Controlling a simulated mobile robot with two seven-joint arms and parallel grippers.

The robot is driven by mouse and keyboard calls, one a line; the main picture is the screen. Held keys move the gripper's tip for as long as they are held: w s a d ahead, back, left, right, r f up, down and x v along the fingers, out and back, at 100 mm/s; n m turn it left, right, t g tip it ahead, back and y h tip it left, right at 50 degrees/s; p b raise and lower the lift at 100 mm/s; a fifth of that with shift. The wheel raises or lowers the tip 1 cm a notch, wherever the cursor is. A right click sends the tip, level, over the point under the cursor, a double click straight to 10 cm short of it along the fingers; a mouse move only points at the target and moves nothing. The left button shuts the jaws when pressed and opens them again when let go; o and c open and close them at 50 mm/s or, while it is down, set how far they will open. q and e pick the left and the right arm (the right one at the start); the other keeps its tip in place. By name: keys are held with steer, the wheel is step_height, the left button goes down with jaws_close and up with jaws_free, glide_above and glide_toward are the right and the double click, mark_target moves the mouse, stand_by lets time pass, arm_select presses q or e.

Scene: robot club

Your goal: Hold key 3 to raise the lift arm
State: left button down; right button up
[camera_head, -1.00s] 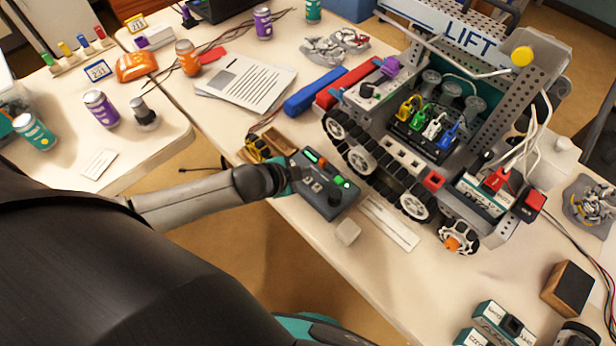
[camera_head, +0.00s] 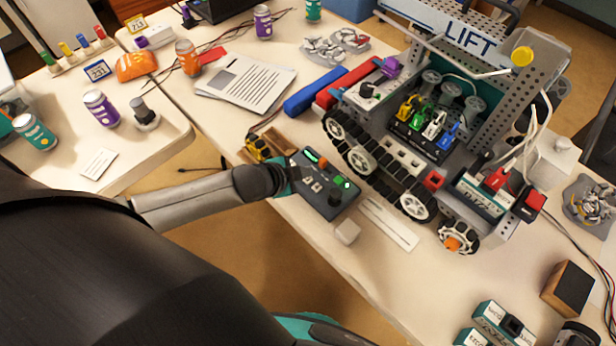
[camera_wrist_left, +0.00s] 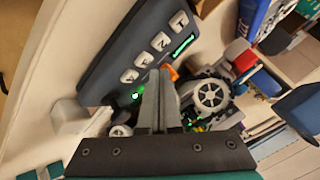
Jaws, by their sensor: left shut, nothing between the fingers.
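The dark control pad (camera_head: 329,201) lies near the table's front edge, with an orange part, green lights and light keys. In the left wrist view, the pad (camera_wrist_left: 113,48) shows white keys in a row, with a lit green strip beside them. The visible digits include 1 and 2; the fingers are close to the lower keys. My left gripper (camera_head: 302,179) is over the pad's left side, shut and empty. Its fingertips (camera_wrist_left: 163,74) overlap the pad; contact is unclear. The wheeled LIFT robot (camera_head: 406,155) stands behind the pad, with a light beam (camera_head: 455,62) across its top.
A small light cube (camera_head: 347,231) and a white strip (camera_head: 389,223) lie beside the pad. Blue and red bars (camera_head: 315,91) lie behind. A gap separates this table from the left table (camera_head: 140,150).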

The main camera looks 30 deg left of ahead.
arm_select(q)
steer(key=shift+f, duration=0.1)
steer(key=shift+f, duration=0.3)
steer(key=shift+f+b, duration=0.3)
steer(key=shift+f, duration=0.15)
stand_by(2.8)
steer(key=shift+r, duration=0.1)
steer(key=shift+r+p, duration=0.75)
steer(key=shift+p, duration=0.25)
step_height(320, 180, up, 5)
steer(key=p, duration=0.5)
